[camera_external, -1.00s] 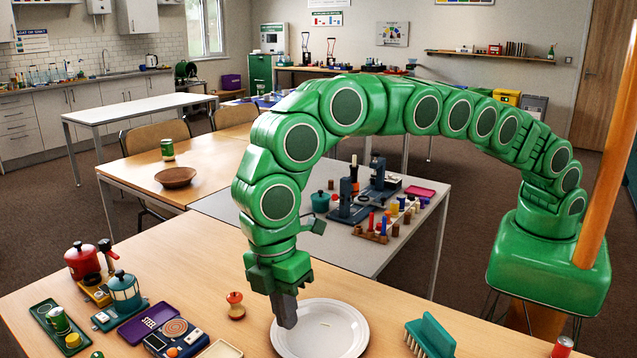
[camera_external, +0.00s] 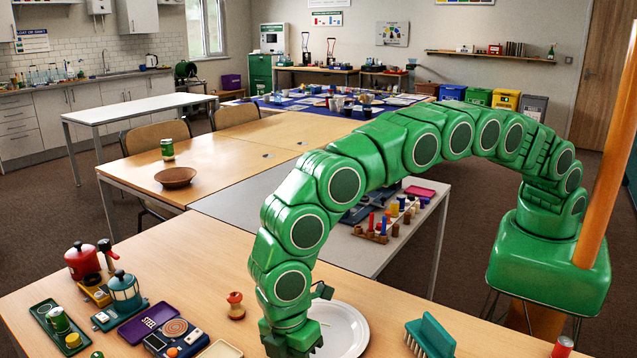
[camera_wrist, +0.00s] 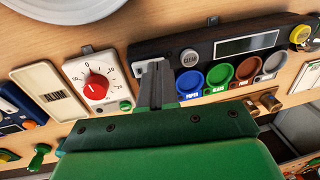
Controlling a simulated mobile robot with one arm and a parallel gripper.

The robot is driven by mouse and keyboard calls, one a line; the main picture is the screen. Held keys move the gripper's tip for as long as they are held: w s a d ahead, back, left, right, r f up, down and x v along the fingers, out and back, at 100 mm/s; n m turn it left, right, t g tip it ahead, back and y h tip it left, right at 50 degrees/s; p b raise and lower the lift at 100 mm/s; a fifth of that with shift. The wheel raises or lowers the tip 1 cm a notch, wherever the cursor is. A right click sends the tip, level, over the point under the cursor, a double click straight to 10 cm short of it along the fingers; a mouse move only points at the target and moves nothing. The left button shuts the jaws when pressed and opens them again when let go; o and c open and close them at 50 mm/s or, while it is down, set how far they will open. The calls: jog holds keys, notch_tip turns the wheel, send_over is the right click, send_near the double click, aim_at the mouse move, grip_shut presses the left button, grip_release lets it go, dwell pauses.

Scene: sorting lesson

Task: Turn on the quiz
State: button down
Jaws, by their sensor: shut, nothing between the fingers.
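The quiz box is a long dark console (camera_wrist: 165,46) in the wrist view. It has a grey CLEAR button (camera_wrist: 189,57), a blank grey display (camera_wrist: 247,44), and blue (camera_wrist: 190,83), green (camera_wrist: 219,77), brown (camera_wrist: 247,69) and grey round buttons in a row. A small white switch (camera_wrist: 140,68) sits at its left end. My gripper (camera_wrist: 157,70) is shut and empty, its fingertips over the console's left end, just right of the switch; contact cannot be told. In the external view my gripper (camera_external: 290,342) is at the bottom edge, fingertips out of sight, and the console is not visible.
A white timer with a red knob (camera_wrist: 96,86) and a cream box (camera_wrist: 48,92) lie left of the console. A white plate (camera_external: 345,332) is beside my gripper.

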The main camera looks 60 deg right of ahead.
jog(key=shift+f, duration=0.1)
dwell(0.4)
jog(key=shift+s+d+f+t, duration=0.1)
jog(key=shift+s+f+t, duration=0.2)
jog(key=shift+t, duration=0.3)
jog(key=shift+s+f+t, duration=0.15)
jog(key=shift+f+t, duration=0.15)
jog(key=shift+t, duration=0.3)
jog(key=shift+s+f, duration=0.25)
jog(key=shift+f, duration=0.05)
jog(key=shift+d+f, duration=0.15)
jog(key=shift+f, duration=0.05)
jog(key=shift+w+d+r, duration=0.1)
jog(key=shift+w+d, duration=0.05)
jog(key=shift+w, duration=0.8)
jog(key=shift+w+r, duration=0.15)
jog(key=s+r, duration=0.1)
jog(key=r, duration=0.6)
jog(key=s+r, duration=0.2)
jog(key=r, duration=0.6)
jog(key=shift+s+a+r, duration=0.15)
jog(key=shift+s+a, duration=0.1)
jog(key=shift+a, duration=0.2)
